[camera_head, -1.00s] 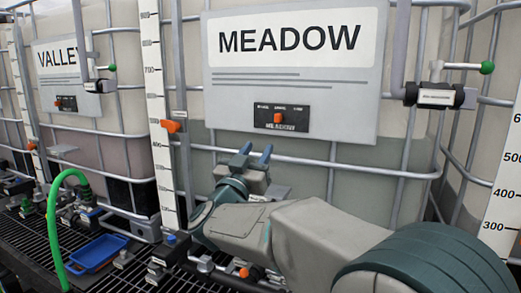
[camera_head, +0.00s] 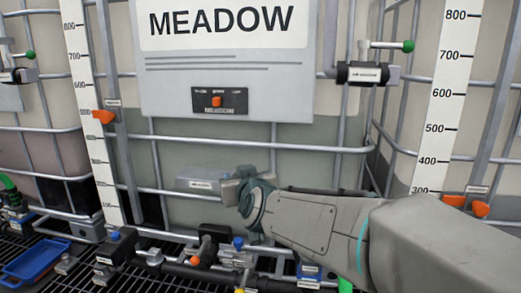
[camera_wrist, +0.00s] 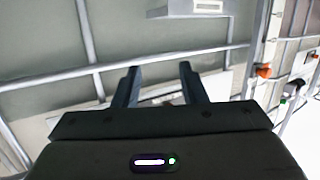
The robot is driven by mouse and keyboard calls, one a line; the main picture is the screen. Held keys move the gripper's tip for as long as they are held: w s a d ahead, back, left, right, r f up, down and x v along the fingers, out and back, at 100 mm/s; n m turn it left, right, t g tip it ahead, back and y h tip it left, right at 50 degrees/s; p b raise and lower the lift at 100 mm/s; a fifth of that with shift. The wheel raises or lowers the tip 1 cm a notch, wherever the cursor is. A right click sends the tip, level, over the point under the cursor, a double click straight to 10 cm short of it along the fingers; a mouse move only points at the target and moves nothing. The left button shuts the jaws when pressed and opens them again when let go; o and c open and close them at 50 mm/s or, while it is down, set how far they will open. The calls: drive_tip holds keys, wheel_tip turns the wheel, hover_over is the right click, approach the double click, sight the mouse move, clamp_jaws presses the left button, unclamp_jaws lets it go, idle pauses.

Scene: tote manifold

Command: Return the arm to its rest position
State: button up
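My gripper (camera_head: 243,174) is in front of the lower part of the MEADOW tank (camera_head: 190,155), near its metal cage bars. In the wrist view its two dark fingers (camera_wrist: 160,72) stand apart with nothing between them, so it is open and empty. My arm reaches in from the lower right and hides part of the cage and the fittings below.
The MEADOW sign (camera_head: 225,55) with a small switch panel hangs above my gripper. A small labelled grey box (camera_head: 200,180) is just left of it. Valves and pipes (camera_head: 160,259) line the black grating below. A blue tray (camera_head: 35,262) lies at lower left.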

drive_tip(key=s+d+f+m+g+h, duration=0.2)
drive_tip(key=s+d+f+g, duration=0.4)
drive_tip(key=s+d+f, duration=0.3)
drive_tip(key=s+d+f+m+g+h, duration=0.2)
drive_tip(key=s+d+f+g, duration=0.4)
drive_tip(key=s, duration=1)
drive_tip(key=d+f, duration=0.3)
drive_tip(key=d, duration=0.1)
drive_tip(key=shift+s+d+f+h, duration=0.35)
drive_tip(key=shift+d+h, duration=0.05)
